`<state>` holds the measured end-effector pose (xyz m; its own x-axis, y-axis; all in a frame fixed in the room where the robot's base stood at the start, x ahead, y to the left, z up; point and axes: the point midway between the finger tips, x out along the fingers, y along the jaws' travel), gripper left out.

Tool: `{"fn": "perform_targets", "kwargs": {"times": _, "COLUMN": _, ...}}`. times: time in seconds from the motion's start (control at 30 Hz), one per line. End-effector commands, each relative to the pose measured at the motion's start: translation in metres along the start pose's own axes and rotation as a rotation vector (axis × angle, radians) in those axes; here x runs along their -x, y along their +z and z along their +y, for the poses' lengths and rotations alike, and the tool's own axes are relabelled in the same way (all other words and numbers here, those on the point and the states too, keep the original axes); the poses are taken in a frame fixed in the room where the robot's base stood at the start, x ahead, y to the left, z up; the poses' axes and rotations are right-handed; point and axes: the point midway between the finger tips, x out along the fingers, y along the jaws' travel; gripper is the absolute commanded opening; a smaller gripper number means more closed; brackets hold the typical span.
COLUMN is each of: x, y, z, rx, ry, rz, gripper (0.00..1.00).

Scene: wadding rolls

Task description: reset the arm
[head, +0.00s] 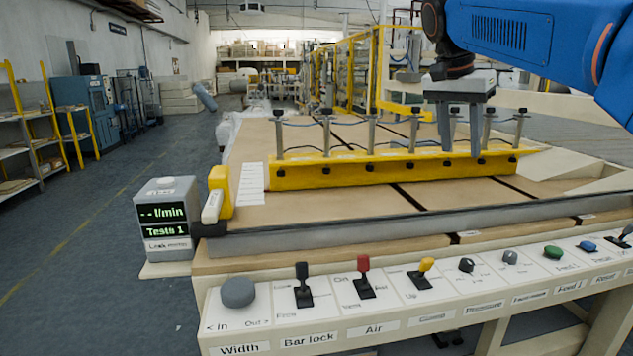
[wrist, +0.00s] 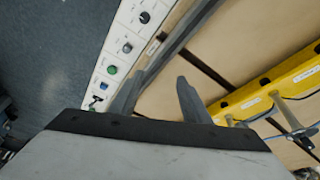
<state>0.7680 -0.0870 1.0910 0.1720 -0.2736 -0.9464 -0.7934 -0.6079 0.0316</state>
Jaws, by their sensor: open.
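My blue arm (head: 520,35) reaches in from the upper right of the head view. My gripper (head: 461,148) points down over the table, in front of part of the yellow bar (head: 330,176). Its two grey fingers are apart, with nothing seen between them. In the wrist view my gripper (wrist: 158,92) shows its two fingers spread above the wooden table top (wrist: 165,98), with the yellow bar (wrist: 262,97) to their right. Whether the fingers touch anything is hard to tell.
A control panel (head: 400,318) with knobs and levers runs along the table's front edge. A meter box (head: 166,218) reading "Tests 1" stands at the left end. Upright posts rise from the yellow bar. The floor (head: 80,270) at left is clear.

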Motion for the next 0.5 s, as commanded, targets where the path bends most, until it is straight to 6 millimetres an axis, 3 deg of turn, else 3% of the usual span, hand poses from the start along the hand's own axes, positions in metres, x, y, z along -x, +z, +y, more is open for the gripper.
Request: {"fn": "perform_targets", "kwargs": {"times": 0.5, "x": -0.098, "y": 0.12, "z": 0.102, "rx": 0.438, "ry": -0.175, "rz": -0.003, "gripper": 0.43}}
